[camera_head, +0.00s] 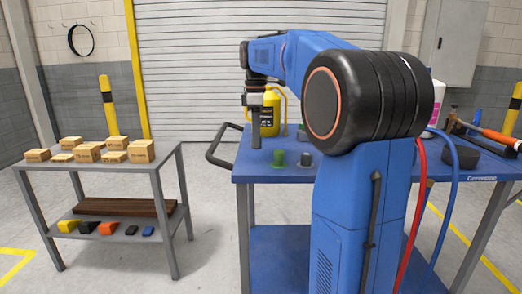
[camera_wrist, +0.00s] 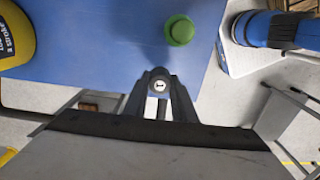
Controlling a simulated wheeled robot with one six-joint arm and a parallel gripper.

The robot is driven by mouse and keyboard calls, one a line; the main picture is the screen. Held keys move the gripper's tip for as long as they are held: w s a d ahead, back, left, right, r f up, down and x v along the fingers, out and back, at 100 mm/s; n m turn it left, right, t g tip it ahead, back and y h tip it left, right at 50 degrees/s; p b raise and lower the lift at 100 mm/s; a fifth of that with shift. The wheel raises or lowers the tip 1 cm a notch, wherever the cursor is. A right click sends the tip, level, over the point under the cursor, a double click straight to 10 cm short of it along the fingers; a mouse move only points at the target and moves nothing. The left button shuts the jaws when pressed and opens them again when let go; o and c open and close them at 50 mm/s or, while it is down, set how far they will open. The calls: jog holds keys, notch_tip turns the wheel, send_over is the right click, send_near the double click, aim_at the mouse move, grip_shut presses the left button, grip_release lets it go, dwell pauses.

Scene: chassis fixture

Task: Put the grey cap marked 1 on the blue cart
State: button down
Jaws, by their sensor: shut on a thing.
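My gripper (camera_head: 256,137) points down above the left end of the blue cart (camera_head: 285,174). In the wrist view, my gripper (camera_wrist: 160,95) is shut on the grey cap (camera_wrist: 160,86), whose pale round face with a 1 shows between the fingers. In the head view the fingers mostly hide this cap. I cannot tell whether it touches the cart top. In the wrist view the cart top (camera_wrist: 95,60) fills the upper middle, and its edge passes close to the cap.
A green cap (camera_head: 278,158) stands on the cart, also in the wrist view (camera_wrist: 180,30). A yellow bottle (camera_head: 270,115) is behind my gripper. A grey table (camera_head: 42,166) with several boxes stands left.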

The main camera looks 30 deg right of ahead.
jog(key=shift+f, duration=2.4)
jog(key=shift+f, duration=0.1)
jog(key=c, duration=1.5)
grip_release()
jog(key=shift+o, duration=0.2)
notch_tip(320, 180, up, 12)
jog(key=shift+r, duration=0.1)
